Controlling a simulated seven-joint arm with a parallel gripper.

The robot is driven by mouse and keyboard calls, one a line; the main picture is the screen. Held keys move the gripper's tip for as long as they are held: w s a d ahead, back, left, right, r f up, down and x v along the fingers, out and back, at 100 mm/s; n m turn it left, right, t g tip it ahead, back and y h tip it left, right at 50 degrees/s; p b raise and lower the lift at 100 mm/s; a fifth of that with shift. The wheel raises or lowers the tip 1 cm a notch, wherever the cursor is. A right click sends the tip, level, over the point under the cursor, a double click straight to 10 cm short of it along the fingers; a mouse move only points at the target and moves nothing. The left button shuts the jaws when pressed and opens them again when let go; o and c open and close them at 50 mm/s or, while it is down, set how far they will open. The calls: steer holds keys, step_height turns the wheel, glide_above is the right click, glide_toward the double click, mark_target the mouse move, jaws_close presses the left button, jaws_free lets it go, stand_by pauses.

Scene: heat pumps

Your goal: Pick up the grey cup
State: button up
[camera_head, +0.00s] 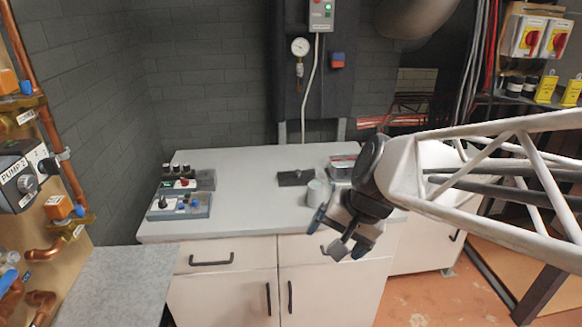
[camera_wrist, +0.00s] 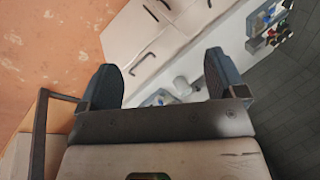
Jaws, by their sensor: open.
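The grey cup (camera_head: 318,192) stands on the light grey worktop (camera_head: 240,160), near its front right part. My gripper (camera_head: 338,236) is in front of the cup and to its right, tilted downward by the front edge of the worktop. In the head view it is close to the cup in the picture, but the exact gap cannot be told. In the wrist view my gripper (camera_wrist: 163,80) shows two dark blue fingers spread wide with nothing between them. The cup (camera_wrist: 183,86) shows beyond the fingers, nearer the right one.
A dark flat object (camera_head: 296,177) and a clear container with something red (camera_head: 342,168) lie behind the cup. Two control boxes (camera_head: 180,206) stand at the worktop's left. The worktop between them is clear. Drawers with dark handles (camera_head: 211,260) are below.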

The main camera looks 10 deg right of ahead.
steer(key=w+a+f+m+t+y, duration=0.25)
steer(key=w+m, duration=0.35)
steer(key=w, duration=0.6)
steer(key=m+t, duration=0.7)
steer(key=m, duration=1.3)
glide_toward(320, 197)
steer(key=shift+h, duration=0.45)
steer(key=x, duration=0.4)
steer(key=shift+w+a, duration=0.2)
steer(key=shift+a, duration=0.1)
steer(key=shift+x, duration=1.35)
steer(key=shift+f, duration=0.1)
